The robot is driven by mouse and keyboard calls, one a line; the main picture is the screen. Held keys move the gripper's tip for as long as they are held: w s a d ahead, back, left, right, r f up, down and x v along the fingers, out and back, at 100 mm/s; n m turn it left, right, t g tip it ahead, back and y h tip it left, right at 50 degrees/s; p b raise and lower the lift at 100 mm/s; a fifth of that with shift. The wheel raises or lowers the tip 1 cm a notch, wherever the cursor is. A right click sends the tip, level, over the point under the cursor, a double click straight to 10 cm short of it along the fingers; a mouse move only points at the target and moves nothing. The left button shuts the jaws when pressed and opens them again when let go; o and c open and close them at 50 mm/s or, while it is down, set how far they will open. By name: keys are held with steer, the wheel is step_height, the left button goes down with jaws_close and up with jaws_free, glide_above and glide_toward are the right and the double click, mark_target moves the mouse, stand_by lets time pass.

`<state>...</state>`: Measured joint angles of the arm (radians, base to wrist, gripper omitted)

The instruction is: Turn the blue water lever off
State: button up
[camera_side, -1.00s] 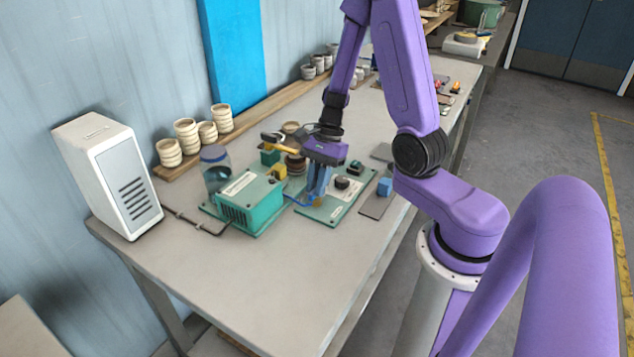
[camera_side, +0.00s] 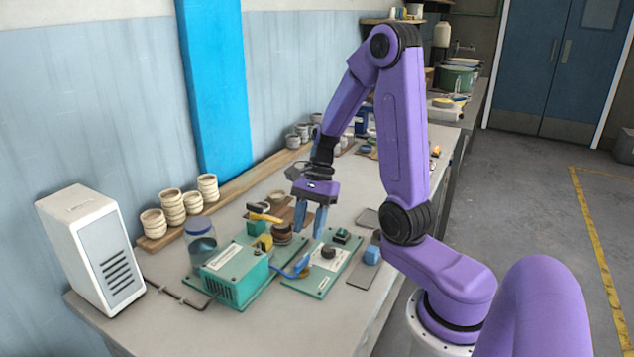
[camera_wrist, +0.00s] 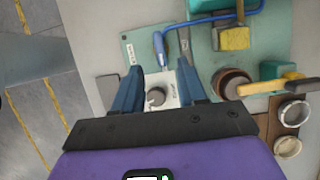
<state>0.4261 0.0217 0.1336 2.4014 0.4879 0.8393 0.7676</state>
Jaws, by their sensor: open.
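In the wrist view my gripper (camera_wrist: 160,66) points down towards the plate. The lever and fingers look apart in the side view.
A dark knob (camera_side: 328,252) sits on the plate beside the lever. A green box (camera_side: 234,273) and a jar (camera_side: 202,252) stand to the left. A white heater-like box (camera_side: 92,255) stands at far left.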

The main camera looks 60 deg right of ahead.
steer(key=v, duration=1)
steer(key=shift+r, duration=0.2)
steer(key=s+a+f+n+g+h, duration=0.25)
steer(key=s+a+n, duration=0.25)
steer(key=a+n, duration=0.85)
steer(key=s+a+f+n+t+h, duration=0.1)
steer(key=s+a+n, duration=0.3)
steer(key=s+n, duration=0.8)
steer(key=n+t, duration=0.1)
steer(key=n, duration=0.4)
steer(key=shift+s+f+t+h, duration=0.25)
steer(key=shift+s+t+h, duration=0.05)
steer(key=shift+t+h, duration=0.05)
